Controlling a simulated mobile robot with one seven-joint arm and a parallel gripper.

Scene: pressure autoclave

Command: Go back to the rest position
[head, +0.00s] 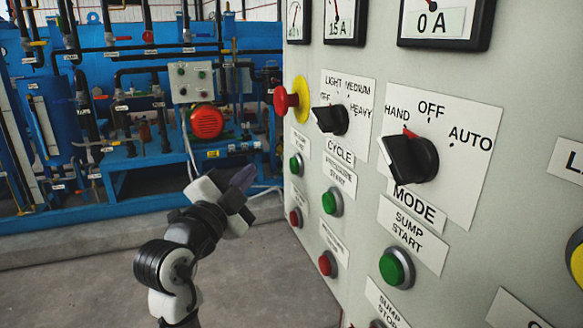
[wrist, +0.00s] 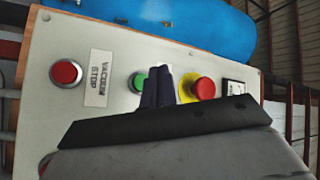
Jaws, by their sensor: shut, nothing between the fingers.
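My gripper (head: 243,178) is in the head view, left of the grey control panel (head: 352,62) and apart from it in the picture. Its dark fingers (wrist: 158,88) are closed together and empty in the wrist view. In the head view my arm rises from the bottom, and the gripper points up and to the right. In the wrist view the fingers partly cover a green button (wrist: 137,82) on a panel face. How far the fingertips are from that face cannot be told.
The panel carries a mode knob (head: 410,158), a cycle knob (head: 331,119), a red mushroom button (head: 286,100) and several push buttons. Blue piping machinery (head: 60,120) with a red motor (head: 207,121) stands behind. Grey floor (head: 262,265) lies open between them.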

